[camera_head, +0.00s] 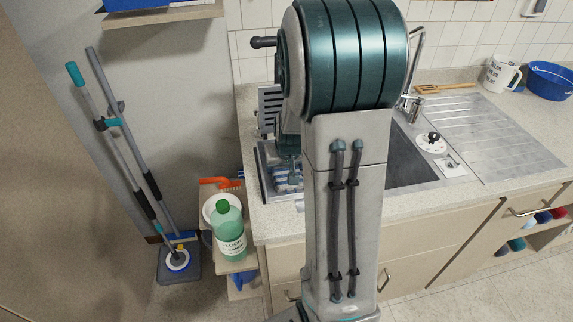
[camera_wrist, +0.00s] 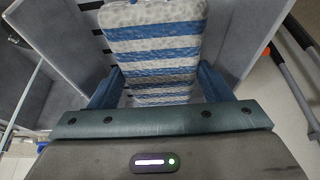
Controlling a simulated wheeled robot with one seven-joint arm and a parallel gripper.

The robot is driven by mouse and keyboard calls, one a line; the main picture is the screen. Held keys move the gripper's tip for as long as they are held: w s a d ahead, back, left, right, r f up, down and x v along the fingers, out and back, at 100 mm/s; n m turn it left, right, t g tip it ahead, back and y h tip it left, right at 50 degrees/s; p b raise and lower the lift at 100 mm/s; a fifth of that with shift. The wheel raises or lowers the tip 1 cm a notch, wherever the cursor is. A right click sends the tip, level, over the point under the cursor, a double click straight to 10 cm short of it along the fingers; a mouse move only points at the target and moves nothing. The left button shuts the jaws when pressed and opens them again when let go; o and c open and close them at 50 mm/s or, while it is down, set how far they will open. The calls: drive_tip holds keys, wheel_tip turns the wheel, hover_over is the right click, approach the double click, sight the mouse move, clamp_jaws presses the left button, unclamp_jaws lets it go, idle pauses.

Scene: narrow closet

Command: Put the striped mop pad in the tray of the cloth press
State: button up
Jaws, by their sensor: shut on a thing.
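The striped mop pad (camera_wrist: 155,45), white with blue bands, is between the two fingers of my gripper (camera_wrist: 160,80) in the wrist view. My gripper is shut on it. In the head view the pad (camera_head: 287,182) shows low at the tray of the grey cloth press (camera_head: 264,178), mostly under my gripper. The press's slotted plate (camera_head: 268,104) stands raised behind. Grey walls of the press (camera_wrist: 245,35) flank the pad in the wrist view. I cannot tell whether the pad touches the tray floor. My arm hides the press's right side.
The sink (camera_head: 408,158) is right of the press, behind my arm. A green bottle (camera_head: 230,232), a white bucket (camera_head: 209,208) and an orange brush (camera_head: 220,183) stand on a lower shelf left of the counter. Mops (camera_head: 130,130) lean on the left wall.

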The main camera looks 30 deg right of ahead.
drive_tip(key=o, duration=0.9)
drive_tip(key=shift+s+r+p, duration=0.1)
drive_tip(key=shift+r+p, duration=0.2)
drive_tip(key=shift+r, duration=0.15)
drive_tip(key=v, duration=1)
drive_tip(key=s+a+r+n, duration=0.1)
drive_tip(key=s+a, duration=0.3)
drive_tip(key=s, duration=0.1)
drive_tip(key=s+a+r+n, duration=0.1)
drive_tip(key=s+a, duration=0.3)
drive_tip(key=s, duration=0.1)
drive_tip(key=s+a+r+n+g+y, duration=0.1)
drive_tip(key=s+a, duration=0.3)
drive_tip(key=s, duration=0.1)
drive_tip(key=shift+s+a+r, duration=0.1)
drive_tip(key=shift+s+a, duration=0.2)
drive_tip(key=shift+a, duration=0.05)
